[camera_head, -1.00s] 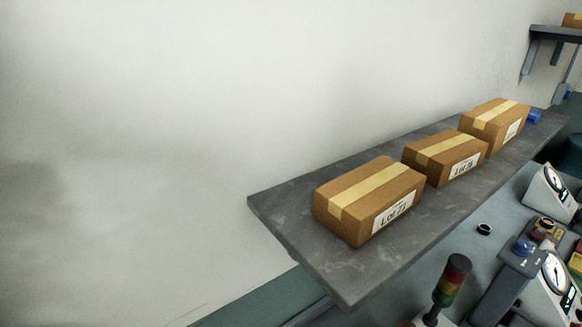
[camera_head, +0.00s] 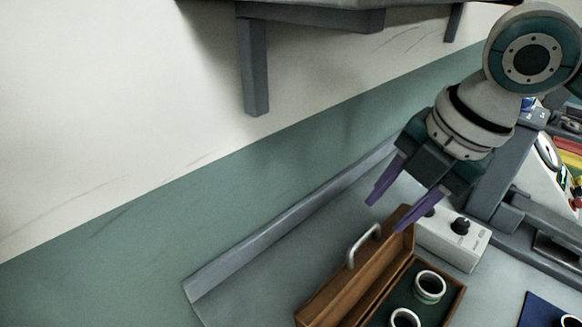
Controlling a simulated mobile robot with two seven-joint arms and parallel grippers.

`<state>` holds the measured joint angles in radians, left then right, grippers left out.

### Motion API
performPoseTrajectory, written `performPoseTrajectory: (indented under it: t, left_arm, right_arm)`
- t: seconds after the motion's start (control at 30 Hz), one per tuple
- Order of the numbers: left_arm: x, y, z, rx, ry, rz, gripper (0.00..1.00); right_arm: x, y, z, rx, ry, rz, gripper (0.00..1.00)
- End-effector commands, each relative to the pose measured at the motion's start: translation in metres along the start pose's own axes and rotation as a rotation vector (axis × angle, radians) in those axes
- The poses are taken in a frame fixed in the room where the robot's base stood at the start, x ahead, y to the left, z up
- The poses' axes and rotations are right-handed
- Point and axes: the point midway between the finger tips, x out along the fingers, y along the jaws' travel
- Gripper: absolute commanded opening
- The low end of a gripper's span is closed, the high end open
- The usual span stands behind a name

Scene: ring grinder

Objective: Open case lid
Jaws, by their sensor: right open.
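The wooden case (camera_head: 448,310) stands on the bench at the bottom of the head view, cut off by the picture's lower edge. Its lid (camera_head: 336,288) stands raised along the left side, and the dark green inside shows. A metal handle (camera_head: 362,245) sits on the lid's left face. Inside are pale-rimmed rings, one (camera_head: 430,287) whole and one (camera_head: 404,318) partly cut off. My right gripper (camera_head: 389,213) is open, its purple fingers pointing down at the lid's far end. Nothing shows between them; whether a finger touches the lid is unclear. My left gripper is out of view.
A small white box with a black knob (camera_head: 461,226) stands right behind the case. A shelf with a bracket (camera_head: 254,65) hangs above on the wall. A dark blue mat (camera_head: 540,311) lies at bottom right. Bench left of the lid is clear.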

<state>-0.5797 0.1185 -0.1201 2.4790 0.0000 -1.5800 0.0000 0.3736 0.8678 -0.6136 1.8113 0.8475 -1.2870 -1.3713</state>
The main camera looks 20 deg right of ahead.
Motion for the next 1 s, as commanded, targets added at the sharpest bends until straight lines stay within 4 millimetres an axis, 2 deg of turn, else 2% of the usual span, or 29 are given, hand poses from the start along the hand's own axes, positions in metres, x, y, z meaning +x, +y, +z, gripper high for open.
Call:
performPoseTrajectory:
  t: [0.3,0.5,0.9,1.0]
  left_arm:
    - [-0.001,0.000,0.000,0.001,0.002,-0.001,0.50]
    - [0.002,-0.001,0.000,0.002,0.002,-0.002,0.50]
    - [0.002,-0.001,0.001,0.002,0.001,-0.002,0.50]
    - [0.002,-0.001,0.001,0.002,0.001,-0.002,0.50]
  right_arm:
    - [0.056,0.000,-0.002,0.004,0.003,-0.002,0.45]
    - [0.080,0.000,-0.002,0.003,0.002,-0.001,0.45]
    - [0.088,0.000,-0.002,0.000,0.000,0.000,0.45]
    - [0.088,0.000,-0.002,0.000,0.001,0.000,0.36]
